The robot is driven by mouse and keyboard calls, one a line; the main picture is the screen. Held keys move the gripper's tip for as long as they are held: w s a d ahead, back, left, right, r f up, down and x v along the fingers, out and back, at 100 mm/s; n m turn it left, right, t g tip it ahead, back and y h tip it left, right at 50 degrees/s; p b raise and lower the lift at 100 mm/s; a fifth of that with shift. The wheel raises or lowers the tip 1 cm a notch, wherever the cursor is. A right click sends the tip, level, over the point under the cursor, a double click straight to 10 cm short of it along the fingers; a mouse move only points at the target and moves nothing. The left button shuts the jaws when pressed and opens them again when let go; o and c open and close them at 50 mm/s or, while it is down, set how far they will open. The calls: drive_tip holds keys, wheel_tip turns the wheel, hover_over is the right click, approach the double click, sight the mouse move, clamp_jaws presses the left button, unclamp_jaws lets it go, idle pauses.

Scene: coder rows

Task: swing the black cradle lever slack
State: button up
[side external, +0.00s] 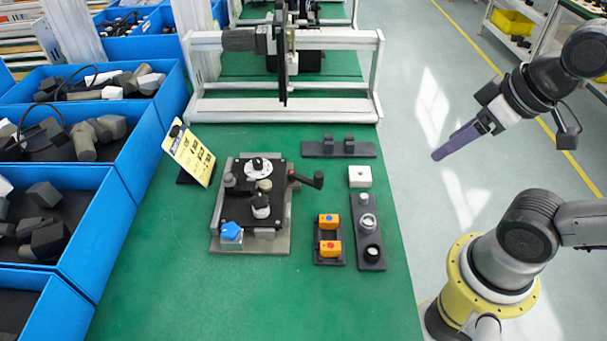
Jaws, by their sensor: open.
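The black cradle lever (306,180) sticks out to the right from the upper right side of a dark fixture (262,193) on a grey base plate. Its thick dark knob end points right. The fixture also carries a white dial, a black-and-white knob and a blue part at its front left corner. My gripper (440,155) has long purple fingers and hangs above the floor, right of the green table. It is well apart from the lever and touches nothing. The gap between its fingers is hard to see from this side.
Blue bins (85,220) with dark and grey parts line the left. A yellow card (190,155) stands left of the fixture. Orange blocks (329,235), a dark strip with round parts (368,232) and a white box (360,176) sit right. A white frame (285,110) stands behind. The front table is clear.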

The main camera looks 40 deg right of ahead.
drive_tip(key=shift+c, duration=0.6)
drive_tip(key=w+r, duration=0.5)
drive_tip(key=n+g, duration=0.2)
drive_tip(key=g, duration=0.4)
hover_over(319, 174)
wheel_tip(319, 174, down, 8)
wheel_tip(319, 174, down, 14)
drive_tip(key=shift+r, duration=0.2)
clamp_jaws()
